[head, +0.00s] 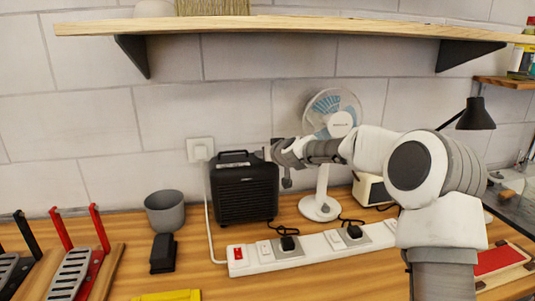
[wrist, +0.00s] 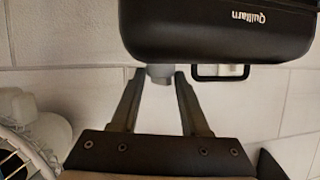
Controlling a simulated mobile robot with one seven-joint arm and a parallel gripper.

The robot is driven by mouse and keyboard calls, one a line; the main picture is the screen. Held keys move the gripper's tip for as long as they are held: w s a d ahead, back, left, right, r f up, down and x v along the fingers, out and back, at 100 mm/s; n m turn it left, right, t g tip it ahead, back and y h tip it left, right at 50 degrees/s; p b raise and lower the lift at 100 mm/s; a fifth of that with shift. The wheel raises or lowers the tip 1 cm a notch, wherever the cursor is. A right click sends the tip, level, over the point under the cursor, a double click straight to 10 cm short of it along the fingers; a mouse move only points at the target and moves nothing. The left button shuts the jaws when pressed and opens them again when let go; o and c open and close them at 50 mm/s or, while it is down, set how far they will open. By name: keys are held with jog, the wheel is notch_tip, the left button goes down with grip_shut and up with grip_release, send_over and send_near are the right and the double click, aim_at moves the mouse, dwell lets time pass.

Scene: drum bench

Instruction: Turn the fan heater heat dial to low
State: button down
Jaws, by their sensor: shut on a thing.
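The fan heater (head: 243,195) is a black box with a carrying handle on top, standing on the wooden bench near the wall. In the wrist view the heater (wrist: 218,28) appears upside down, with its name lettering. My gripper (wrist: 159,75) is shut on the dial, one finger on each side. In the head view my gripper (head: 270,153) is at the heater's upper right corner, and the dial cannot be made out. The dial's setting cannot be read.
A white desk fan (head: 322,207) stands right of the heater, close behind my arm. A power strip (head: 310,247) with a red switch lies in front. A grey pot (head: 165,211) and a black pedal-like object (head: 162,253) are at left. A wooden shelf (head: 290,27) hangs above.

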jog(key=h+p, duration=0.1)
jog(key=p, duration=0.1)
jog(key=r+m+p, duration=0.1)
jog(key=p, duration=0.1)
jog(key=shift+s+a+m+t+h, duration=0.15)
jog(key=shift+a+m+t+h, duration=0.15)
jog(key=shift+a+h, duration=0.1)
jog(key=m+h+p, duration=0.2)
jog(key=p, duration=0.5)
jog(key=shift+a+h, duration=0.2)
jog(key=shift+h, duration=0.2)
jog(key=p, duration=0.1)
jog(key=m+h+p, duration=0.1)
jog(key=p, duration=0.1)
jog(key=shift+f+m, duration=0.2)
jog(key=shift+m, duration=0.1)
jog(key=shift+h+p, duration=0.4)
jog(key=shift+p, duration=0.2)
jog(key=shift+f+m+p, duration=0.3)
jog(key=shift+m+p, duration=0.1)
jog(key=shift+p, duration=0.2)
jog(key=c, duration=0.7)
grip_release()
